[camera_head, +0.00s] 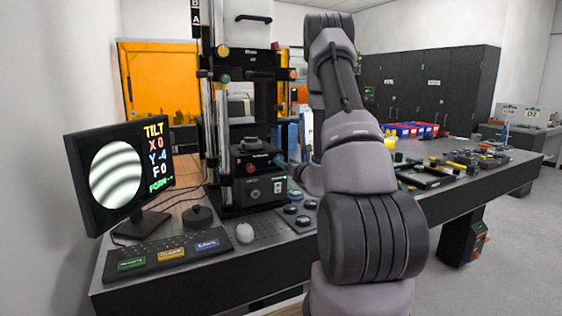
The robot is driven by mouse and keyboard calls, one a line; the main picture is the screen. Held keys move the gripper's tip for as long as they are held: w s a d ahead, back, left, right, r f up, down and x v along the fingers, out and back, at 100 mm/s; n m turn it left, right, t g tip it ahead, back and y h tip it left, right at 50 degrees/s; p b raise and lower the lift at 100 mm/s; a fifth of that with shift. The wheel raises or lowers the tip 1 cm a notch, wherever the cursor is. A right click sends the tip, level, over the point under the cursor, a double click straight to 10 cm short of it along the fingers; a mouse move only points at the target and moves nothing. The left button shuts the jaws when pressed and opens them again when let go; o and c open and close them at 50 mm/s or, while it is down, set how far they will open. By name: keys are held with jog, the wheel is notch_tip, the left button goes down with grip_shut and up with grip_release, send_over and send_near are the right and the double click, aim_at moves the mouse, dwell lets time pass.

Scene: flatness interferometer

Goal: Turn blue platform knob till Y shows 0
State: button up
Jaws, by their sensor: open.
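The monitor (120,172) at the left shows curved grey fringes in a disc and the words TILT, X 0, Y with what looks like -4, and F 0. The interferometer (250,150) is a tall black stand with a dark platform unit low in its middle. A small blue-teal part (280,159) shows at that unit's right side; I cannot tell for sure that it is the blue platform knob. My gripper (288,165) is open beside this part, pointing left. It is small and partly hidden by my arm, so contact cannot be told.
Several dark round pieces sit on a plate (297,224) near my arm. Tools and trays (440,175) cover the bench at right.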

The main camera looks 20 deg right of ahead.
aim_at(281, 159)
jog(key=shift+w, duration=1.65)
grip_shut()
jog(key=shift+m, duration=0.3)
jog(key=m, duration=0.4)
jog(key=shift+m, duration=0.3)
jog(key=m, duration=0.4)
